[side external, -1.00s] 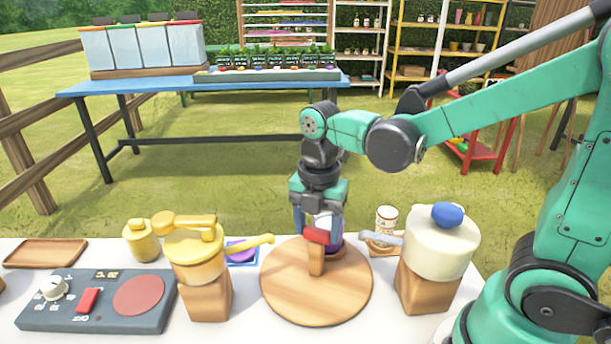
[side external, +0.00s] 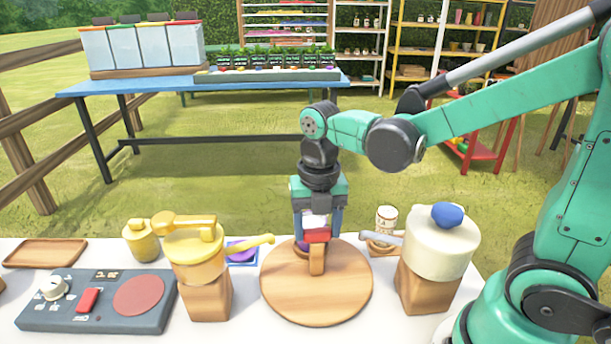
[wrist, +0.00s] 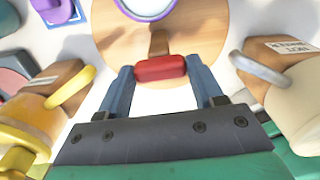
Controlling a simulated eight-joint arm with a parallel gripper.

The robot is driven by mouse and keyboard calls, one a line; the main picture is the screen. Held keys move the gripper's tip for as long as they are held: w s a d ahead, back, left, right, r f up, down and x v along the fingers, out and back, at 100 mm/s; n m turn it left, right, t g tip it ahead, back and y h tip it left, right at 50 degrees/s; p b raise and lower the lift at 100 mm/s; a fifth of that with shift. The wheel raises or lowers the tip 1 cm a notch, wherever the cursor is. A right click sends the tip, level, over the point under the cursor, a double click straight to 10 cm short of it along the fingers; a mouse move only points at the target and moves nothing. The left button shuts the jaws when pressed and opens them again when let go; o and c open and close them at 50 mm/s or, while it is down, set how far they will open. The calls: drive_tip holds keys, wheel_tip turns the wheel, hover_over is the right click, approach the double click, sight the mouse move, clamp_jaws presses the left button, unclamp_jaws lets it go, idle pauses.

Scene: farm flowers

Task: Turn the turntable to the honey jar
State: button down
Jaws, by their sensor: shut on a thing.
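The turntable (side external: 281,292) is a round wooden disc on the white table, with an upright wooden handle topped by a red grip (wrist: 160,69). My gripper (side external: 317,234) points down with its blue fingers on both sides of the red grip and is shut on it. A white and purple vessel (wrist: 148,7) stands on the disc behind the handle, mostly hidden by my gripper in the side view and cut off in the wrist view. A yellow lidded jar (side external: 142,242) stands at left; I cannot tell whether it is the honey jar.
A yellow pot (side external: 198,256) on a wooden block flanks the disc at left. A cream pot (side external: 440,250) with a blue knob flanks it at right, near a small labelled jar (side external: 386,217). A control panel (side external: 70,315) and a wooden tray (side external: 45,254) lie further left.

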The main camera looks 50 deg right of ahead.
drive_tip(key=shift+n, duration=3.2)
drive_tip(key=shift+c, duration=0.6)
unclamp_jaws()
drive_tip(key=shift+r, duration=0.1)
drive_tip(key=shift+r, duration=2.75)
